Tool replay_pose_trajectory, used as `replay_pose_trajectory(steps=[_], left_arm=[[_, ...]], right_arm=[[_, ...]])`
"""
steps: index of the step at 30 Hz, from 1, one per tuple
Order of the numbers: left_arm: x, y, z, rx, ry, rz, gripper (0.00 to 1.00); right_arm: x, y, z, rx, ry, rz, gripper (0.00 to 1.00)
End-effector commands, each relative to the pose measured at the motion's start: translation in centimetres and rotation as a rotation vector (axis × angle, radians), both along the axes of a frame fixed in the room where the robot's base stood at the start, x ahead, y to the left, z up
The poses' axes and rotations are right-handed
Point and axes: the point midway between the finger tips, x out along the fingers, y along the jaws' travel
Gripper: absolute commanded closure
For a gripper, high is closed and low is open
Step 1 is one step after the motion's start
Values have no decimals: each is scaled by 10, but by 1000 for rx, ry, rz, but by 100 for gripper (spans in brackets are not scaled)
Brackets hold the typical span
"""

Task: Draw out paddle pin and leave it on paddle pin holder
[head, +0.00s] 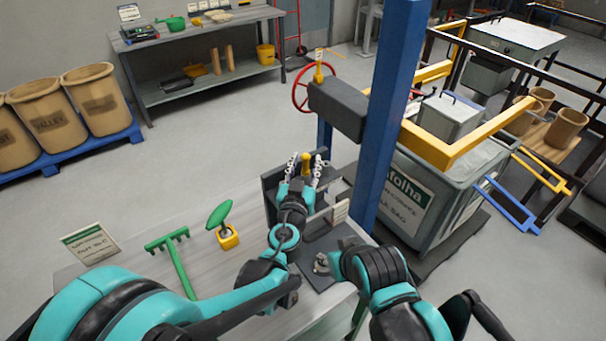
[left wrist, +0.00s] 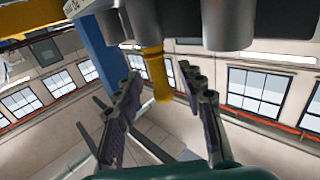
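A yellow pin-like piece (head: 305,162) shows between the fingertips of my left gripper (head: 305,168), in front of a dark grey housing at the table's far end. In the left wrist view, a yellow cylinder (left wrist: 156,73) sticks out below dark grey rounded parts. It lies between the two spread fingers of the left gripper (left wrist: 160,95), with a gap visible on both sides. What looks like my right gripper (head: 321,263) is low over the dark mat, partly hidden by its own arm. I cannot tell which piece is the paddle pin holder.
A green-handled tool stands in a yellow block (head: 228,237) on the table, beside a green rake-like tool (head: 176,258) and a sign (head: 90,244). A blue post (head: 393,100) rises right of the left gripper. A red handwheel (head: 301,92) stands behind.

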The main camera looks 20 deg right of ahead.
Motion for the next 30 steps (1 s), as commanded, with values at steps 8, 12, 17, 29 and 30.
replay_pose_trajectory(steps=[8,12,17,29,30], left_arm=[[6,-2,0,0,0,1,60],[6,-2,0,0,0,1,73],[6,-2,0,0,0,1,100],[6,-2,2,0,0,1,100],[6,-2,3,0,0,1,100]], right_arm=[[0,0,-1,0,0,0,60],[0,0,-1,0,0,0,60],[0,0,-1,0,0,0,60],[0,0,0,0,0,0,60],[0,0,1,0,0,0,60]])
